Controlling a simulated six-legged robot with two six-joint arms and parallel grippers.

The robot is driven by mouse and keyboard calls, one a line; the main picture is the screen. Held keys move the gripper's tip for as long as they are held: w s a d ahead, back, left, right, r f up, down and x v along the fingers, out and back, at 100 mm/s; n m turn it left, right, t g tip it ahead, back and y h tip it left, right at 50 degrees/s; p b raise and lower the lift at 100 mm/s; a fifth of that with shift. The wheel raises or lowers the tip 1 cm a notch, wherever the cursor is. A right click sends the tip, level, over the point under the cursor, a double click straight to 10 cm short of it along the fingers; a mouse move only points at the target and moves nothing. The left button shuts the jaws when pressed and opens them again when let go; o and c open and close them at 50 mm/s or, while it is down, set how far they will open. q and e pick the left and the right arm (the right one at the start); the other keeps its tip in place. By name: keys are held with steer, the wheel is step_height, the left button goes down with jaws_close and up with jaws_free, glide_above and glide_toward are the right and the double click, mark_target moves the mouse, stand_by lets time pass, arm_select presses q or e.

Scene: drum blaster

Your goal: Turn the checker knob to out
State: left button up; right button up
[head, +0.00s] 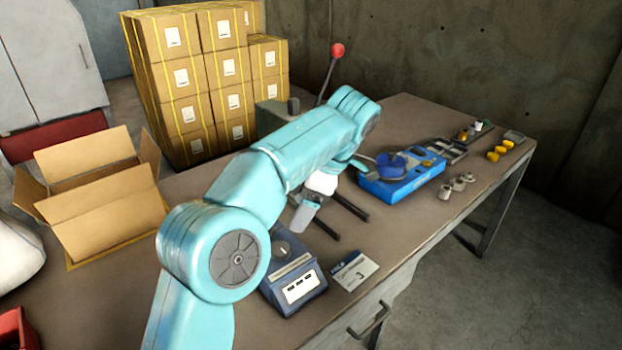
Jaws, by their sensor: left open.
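I cannot tell for sure which device is the checker. A grey-blue device (312,280) with a white panel of dark marks stands at the front of the bench, with a small round part (283,247) on top, partly behind my arm. A bright blue box (404,186) with a dark blue round part (392,165) on top stands farther right. No knob setting is readable. My left gripper (353,229) is open and empty, its two dark fingers apart, between the two devices and touching neither as far as I can see. My right gripper is out of view.
A printed card (353,270) lies right of the grey-blue device. A dark tray (447,150), yellow pieces (499,153) and small grey pieces (457,184) sit at the right of the bench (418,115). An open carton (100,190) stands left. A red-knobbed lever (337,50) rises behind my arm.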

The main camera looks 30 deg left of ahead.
arm_select(q)
steer(key=p+v, duration=0.1)
steer(key=v, duration=0.3)
steer(key=shift+d+r+p, duration=0.1)
steer(key=shift+r+p, duration=0.1)
steer(key=shift+p, duration=0.1)
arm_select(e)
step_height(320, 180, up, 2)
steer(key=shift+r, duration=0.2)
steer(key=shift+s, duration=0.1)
